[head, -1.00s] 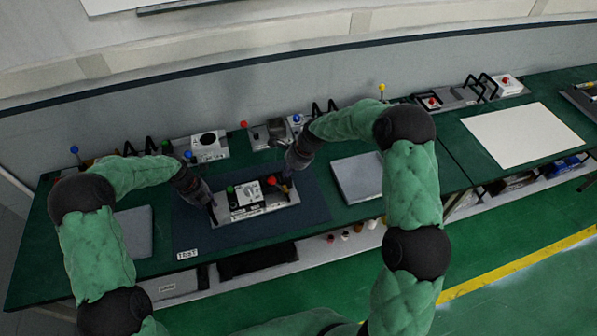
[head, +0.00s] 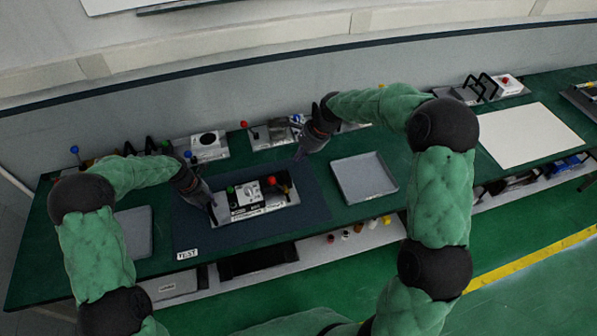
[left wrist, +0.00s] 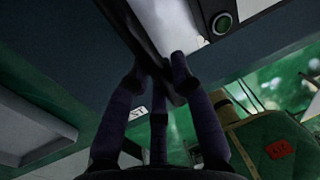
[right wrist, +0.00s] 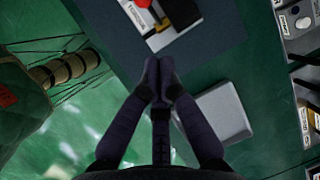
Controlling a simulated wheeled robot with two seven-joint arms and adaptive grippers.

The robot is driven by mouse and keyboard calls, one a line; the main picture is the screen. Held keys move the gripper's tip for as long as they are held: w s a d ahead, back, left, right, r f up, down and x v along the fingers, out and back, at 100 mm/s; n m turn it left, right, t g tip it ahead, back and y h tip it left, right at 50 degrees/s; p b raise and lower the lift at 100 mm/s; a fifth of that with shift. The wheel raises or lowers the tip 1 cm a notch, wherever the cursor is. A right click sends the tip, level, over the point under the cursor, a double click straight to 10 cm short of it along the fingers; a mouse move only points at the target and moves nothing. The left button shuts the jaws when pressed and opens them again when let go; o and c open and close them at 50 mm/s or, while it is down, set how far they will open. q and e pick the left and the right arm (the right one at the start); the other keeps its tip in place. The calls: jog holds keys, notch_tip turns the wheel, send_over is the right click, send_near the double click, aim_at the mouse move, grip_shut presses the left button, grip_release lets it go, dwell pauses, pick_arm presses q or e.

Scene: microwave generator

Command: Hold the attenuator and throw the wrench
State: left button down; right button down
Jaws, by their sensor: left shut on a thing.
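The attenuator (head: 262,207), a silver box with a green knob, a white dial panel and a red knob, sits on the dark mat marked TEST. My left gripper (head: 212,205) is shut on its left edge. The left wrist view shows the fingers (left wrist: 160,75) at the box (left wrist: 165,18), beside a green button. A red knob (head: 271,181) on the right part of the box looks like the wrench's handle; its exact position is hard to tell. My right gripper (head: 300,156) is behind and right of the box, apart from it. Its fingertips (right wrist: 160,78) meet with nothing visible between them.
An empty grey tray (head: 362,178) lies right of the dark mat (head: 310,208). Several instruments with coloured knobs stand along the back, including a white box (head: 207,147). A pale sheet (head: 530,134) lies at the right.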

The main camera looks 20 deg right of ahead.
pick_arm(q)
jog(key=shift+s+d+f, duration=0.1)
jog(key=shift+s+f, duration=0.15)
pick_arm(e)
jog(key=shift+v, duration=0.95)
pick_arm(q)
jog(key=c, duration=1)
grip_release()
jog(key=shift+w, duration=0.15)
jog(key=shift+r, duration=0.15)
jog(key=shift+w+a+r, duration=0.15)
jog(key=shift+a+r, duration=0.05)
jog(key=shift+r, duration=0.4)
notch_tip(320, 180, up, 10)
jog(key=a, duration=0.2)
jog(key=shift+r, duration=0.25)
